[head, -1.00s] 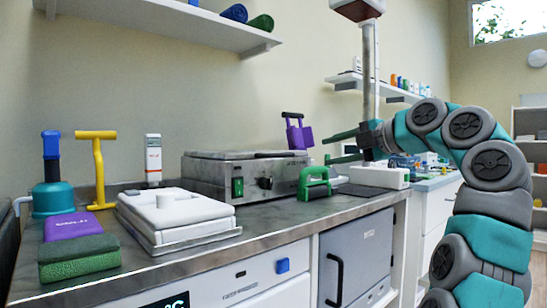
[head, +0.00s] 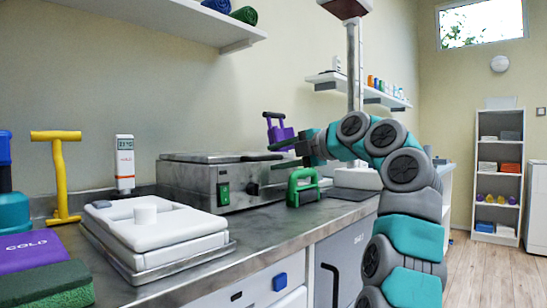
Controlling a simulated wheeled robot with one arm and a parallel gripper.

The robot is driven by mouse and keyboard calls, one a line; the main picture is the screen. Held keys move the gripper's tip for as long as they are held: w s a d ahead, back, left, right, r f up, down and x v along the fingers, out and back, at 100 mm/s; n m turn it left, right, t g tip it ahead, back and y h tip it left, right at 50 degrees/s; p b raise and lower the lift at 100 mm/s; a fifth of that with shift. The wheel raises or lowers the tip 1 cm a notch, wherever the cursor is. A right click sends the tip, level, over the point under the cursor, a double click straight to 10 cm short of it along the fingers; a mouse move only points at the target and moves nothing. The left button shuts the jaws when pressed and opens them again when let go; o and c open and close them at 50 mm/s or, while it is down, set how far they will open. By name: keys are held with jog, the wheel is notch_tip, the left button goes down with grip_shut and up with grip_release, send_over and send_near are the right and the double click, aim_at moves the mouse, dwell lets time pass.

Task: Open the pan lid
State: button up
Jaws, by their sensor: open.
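A steel pan unit (head: 195,182) with a flat steel lid (head: 200,157) stands at the back of the counter. The lid lies flat and shut, with a dark handle (head: 262,157) at its right front edge. A white box with a knobbed white lid (head: 150,225), also shut, sits on a metal tray in front.
A green clamp-like tool (head: 303,187) stands just below my gripper, and a purple-handled item (head: 279,130) is behind it. Bare counter (head: 275,222) lies in front of the pan.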

jog(key=shift+x, duration=0.85)
jog(key=shift+c, duration=0.2)
grip_shut()
